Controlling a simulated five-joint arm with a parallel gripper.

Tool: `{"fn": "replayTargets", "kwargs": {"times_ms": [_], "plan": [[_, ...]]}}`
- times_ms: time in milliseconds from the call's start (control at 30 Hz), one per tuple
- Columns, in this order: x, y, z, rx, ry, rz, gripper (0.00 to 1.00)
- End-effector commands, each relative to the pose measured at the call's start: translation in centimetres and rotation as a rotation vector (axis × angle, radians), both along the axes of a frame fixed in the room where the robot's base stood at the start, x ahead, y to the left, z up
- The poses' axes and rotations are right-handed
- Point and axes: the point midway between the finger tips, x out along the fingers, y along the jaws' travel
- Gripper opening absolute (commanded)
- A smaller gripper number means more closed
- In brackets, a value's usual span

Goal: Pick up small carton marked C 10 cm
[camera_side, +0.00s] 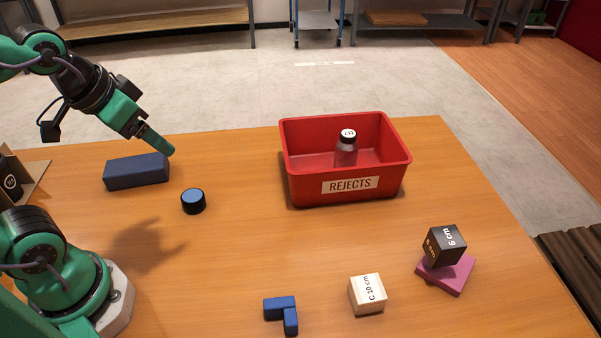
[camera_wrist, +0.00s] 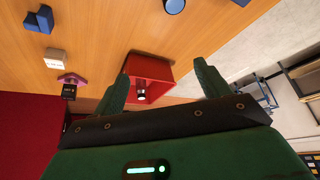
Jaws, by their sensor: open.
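The small carton marked "C 10 cm" (camera_side: 367,294) is a pale wood-coloured cube standing on the table at the front, right of centre. It also shows in the wrist view at the upper left (camera_wrist: 55,59). My gripper (camera_side: 160,143) is at the upper left in the side view, above the table near the dark blue block and far from the carton. In the wrist view my gripper's two fingers (camera_wrist: 163,82) are spread apart with nothing held between them.
A black cube marked 6 cm (camera_side: 445,246) sits on a magenta block (camera_side: 452,280). A blue L-shaped piece (camera_side: 282,310), a blue-topped cylinder (camera_side: 193,201) and a dark blue block (camera_side: 137,171) lie about. The table's middle is clear.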

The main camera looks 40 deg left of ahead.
Motion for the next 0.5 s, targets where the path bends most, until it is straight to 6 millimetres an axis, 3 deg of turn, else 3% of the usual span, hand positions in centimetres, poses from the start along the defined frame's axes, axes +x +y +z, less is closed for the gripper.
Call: {"fn": "replayTargets", "kwargs": {"times_ms": [267, 500], "plan": [[3.1, -2.7, 0.7, 0.073, 0.054, -0.242, 0.75], [6.6, -6.5, 0.8, 0.157, 0.105, -0.527, 0.75]]}}
